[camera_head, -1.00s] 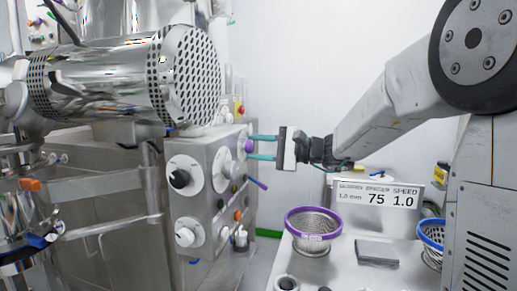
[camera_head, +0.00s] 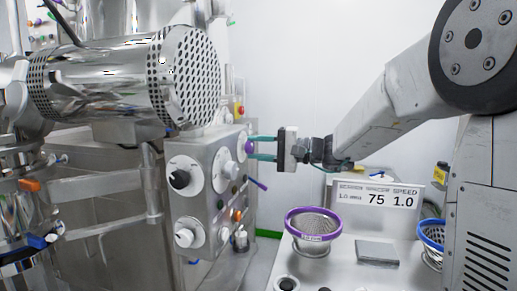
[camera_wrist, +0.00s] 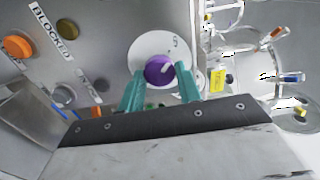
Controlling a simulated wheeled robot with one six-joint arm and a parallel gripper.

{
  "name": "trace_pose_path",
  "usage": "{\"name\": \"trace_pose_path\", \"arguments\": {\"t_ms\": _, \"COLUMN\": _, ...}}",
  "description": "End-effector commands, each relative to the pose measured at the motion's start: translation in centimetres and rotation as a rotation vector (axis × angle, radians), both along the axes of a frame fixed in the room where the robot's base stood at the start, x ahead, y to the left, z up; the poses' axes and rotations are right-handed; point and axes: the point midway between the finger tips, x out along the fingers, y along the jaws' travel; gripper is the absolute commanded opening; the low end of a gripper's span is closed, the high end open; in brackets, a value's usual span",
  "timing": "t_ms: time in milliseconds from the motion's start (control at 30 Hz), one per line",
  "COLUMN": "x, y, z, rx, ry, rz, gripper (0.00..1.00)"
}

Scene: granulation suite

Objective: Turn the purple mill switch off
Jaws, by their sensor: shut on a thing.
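The purple mill switch (camera_wrist: 160,71) is a round knob with a white mark, set on a white dial plate (camera_wrist: 146,47) on the grey metal control panel. In the head view the purple knob (camera_head: 249,146) shows at the panel's right side. My gripper (camera_head: 263,147) reaches it from the right with its two teal fingers. In the wrist view my gripper (camera_wrist: 160,90) has one finger on each side of the knob and is shut on it. The plate's lettering is mostly too small or hidden to read.
Other dials, such as a black-and-white one (camera_head: 180,179), sit on the panel's front face. A purple lever (camera_head: 257,183) sticks out below my fingers. A purple-rimmed sieve (camera_head: 313,224) stands on the bench at right. An orange button (camera_wrist: 17,47) is left in the wrist view.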

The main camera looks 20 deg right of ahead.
Motion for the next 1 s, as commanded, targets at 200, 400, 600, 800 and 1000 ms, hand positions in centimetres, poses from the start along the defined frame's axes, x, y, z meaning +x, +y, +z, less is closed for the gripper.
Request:
{"name": "trace_pose_path", "arguments": {"t_ms": 200, "x": 0.0, "y": 0.0, "z": -0.1, "rx": -0.001, "ry": 0.002, "rz": 0.000, "gripper": 0.40}}
{"name": "trace_pose_path", "arguments": {"t_ms": 400, "x": 0.0, "y": 0.0, "z": -0.1, "rx": 0.000, "ry": 0.001, "rz": 0.000, "gripper": 0.56}}
{"name": "trace_pose_path", "arguments": {"t_ms": 600, "x": -0.2, "y": -0.3, "z": 0.0, "rx": 0.000, "ry": 0.001, "rz": 0.000, "gripper": 0.56}}
{"name": "trace_pose_path", "arguments": {"t_ms": 800, "x": -1.9, "y": -2.7, "z": -0.1, "rx": 0.000, "ry": 0.001, "rz": -0.004, "gripper": 0.56}}
{"name": "trace_pose_path", "arguments": {"t_ms": 1000, "x": -3.8, "y": -5.3, "z": -0.1, "rx": 0.000, "ry": 0.001, "rz": -0.003, "gripper": 0.56}}
